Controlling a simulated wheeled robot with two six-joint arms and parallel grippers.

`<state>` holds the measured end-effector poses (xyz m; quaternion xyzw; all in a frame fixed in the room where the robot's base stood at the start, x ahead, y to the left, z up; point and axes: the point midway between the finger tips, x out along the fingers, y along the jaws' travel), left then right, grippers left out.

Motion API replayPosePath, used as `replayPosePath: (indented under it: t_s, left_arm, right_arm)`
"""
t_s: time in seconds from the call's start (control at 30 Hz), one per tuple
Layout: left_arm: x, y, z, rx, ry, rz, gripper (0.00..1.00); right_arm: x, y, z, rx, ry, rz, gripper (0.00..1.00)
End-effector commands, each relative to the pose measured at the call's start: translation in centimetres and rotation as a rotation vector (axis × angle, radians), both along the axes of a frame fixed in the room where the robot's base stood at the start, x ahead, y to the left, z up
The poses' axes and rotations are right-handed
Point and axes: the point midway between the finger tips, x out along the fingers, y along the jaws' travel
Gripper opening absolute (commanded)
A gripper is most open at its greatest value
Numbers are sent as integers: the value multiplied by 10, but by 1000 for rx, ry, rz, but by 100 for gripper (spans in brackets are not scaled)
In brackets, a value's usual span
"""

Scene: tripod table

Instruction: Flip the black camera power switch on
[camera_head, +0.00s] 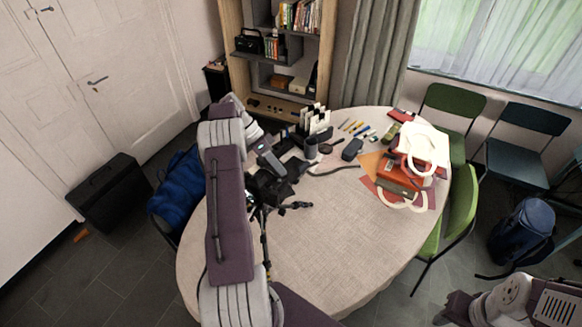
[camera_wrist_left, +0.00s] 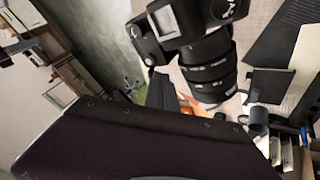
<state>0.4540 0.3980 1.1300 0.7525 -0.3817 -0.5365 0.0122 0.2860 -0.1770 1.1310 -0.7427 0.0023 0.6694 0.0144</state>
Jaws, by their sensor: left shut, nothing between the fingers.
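The black camera (camera_head: 266,188) stands on a dark tripod (camera_head: 264,232) at the left part of the round table. In the left wrist view the camera (camera_wrist_left: 180,20) is close at the top, with its thick ribbed lens (camera_wrist_left: 208,68) pointing down the picture. Its power switch is too small to make out. My left gripper (camera_head: 270,160) is shut and empty, just above and behind the camera in the head view. I cannot tell whether it touches the camera. Part of my right arm shows at the lower right; its gripper is out of view.
The round table (camera_head: 320,235) has clear cloth at its front and middle. An orange-brown bag (camera_head: 397,177) with white handles, papers and pens lie to the right. A file holder (camera_head: 314,120) stands behind the camera. Green chairs (camera_head: 455,215) stand at the right edge.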

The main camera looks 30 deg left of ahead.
Motion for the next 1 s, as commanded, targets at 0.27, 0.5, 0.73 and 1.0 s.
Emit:
replayPosePath:
  t_s: [0.27,0.5,0.73,1.0]
  left_arm:
    - [-1,1,0,-1,0,-3,0]
    - [-9,5,-1,1,0,-2,0]
    - [-16,8,-1,-2,4,-3,0]
    - [-17,7,0,-1,7,-4,0]
  right_arm:
    - [0,0,0,0,0,0,39]
    - [0,0,-4,0,0,0,39]
    - [0,0,-5,0,0,0,39]
    - [0,0,-4,0,0,0,39]
